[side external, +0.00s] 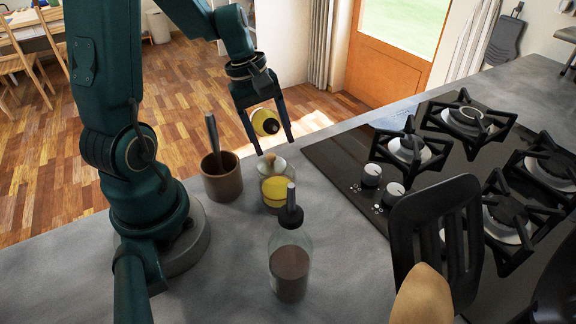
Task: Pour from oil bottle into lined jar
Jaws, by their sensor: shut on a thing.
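My gripper (276,146) is above and just behind the lined jar, its two fingers pointing down. It is shut on a rounded yellow thing with a dark end, likely the oil bottle (261,119), tilted with the dark end toward the camera. Much of its body is foreshortened or hidden. The lined jar (277,190) is clear glass, stands upright on the counter and holds yellow liquid with a darker band around it. A small pale round piece (279,164) shows at the jar's top; I cannot tell what it is. No stream of oil is visible.
A brown cup (222,182) with a dark handle stands left of the jar. A clear bottle (290,268) with brown contents and a dark spout stands in front. A black spatula (437,235) and gas hob (470,150) are right. Grey counter (345,235) is clear between.

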